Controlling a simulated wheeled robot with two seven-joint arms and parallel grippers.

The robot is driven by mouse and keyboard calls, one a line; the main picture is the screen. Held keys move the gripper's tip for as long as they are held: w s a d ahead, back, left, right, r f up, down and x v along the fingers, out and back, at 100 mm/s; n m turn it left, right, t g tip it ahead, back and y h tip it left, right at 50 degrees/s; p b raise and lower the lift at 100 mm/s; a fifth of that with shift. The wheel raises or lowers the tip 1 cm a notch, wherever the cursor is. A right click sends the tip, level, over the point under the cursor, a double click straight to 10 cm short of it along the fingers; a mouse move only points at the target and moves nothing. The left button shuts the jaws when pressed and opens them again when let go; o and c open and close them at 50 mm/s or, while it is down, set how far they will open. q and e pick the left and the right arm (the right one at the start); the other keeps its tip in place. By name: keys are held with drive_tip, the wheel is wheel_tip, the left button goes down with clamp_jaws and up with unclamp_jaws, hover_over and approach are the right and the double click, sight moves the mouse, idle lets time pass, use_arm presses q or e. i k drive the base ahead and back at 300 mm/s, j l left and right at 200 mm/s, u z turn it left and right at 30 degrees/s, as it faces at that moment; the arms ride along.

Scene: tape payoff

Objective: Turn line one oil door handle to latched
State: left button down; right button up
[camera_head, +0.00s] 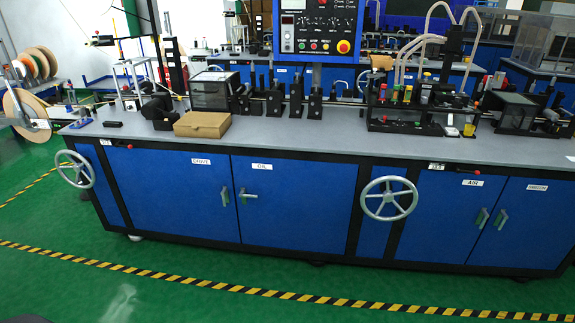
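The blue oil door (300,205) is in the front of the long machine cabinet, marked with a white OIL label (262,166). It looks closed. Its small handle (248,194) is near the door's left edge and lies roughly sideways, pointing right. The handle of the door to its left (224,196) stands nearly upright. Neither of my grippers is in view.
Silver handwheels stick out at the cabinet's left (75,169) and right of the oil door (389,198). A cardboard box (202,124) sits on the grey worktop (300,135). Yellow-black tape (200,282) crosses the clear green floor in front.

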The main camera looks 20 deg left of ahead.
sight(242, 195)
drive_tip(key=k+j+u, duration=0.1)
drive_tip(key=u, duration=0.95)
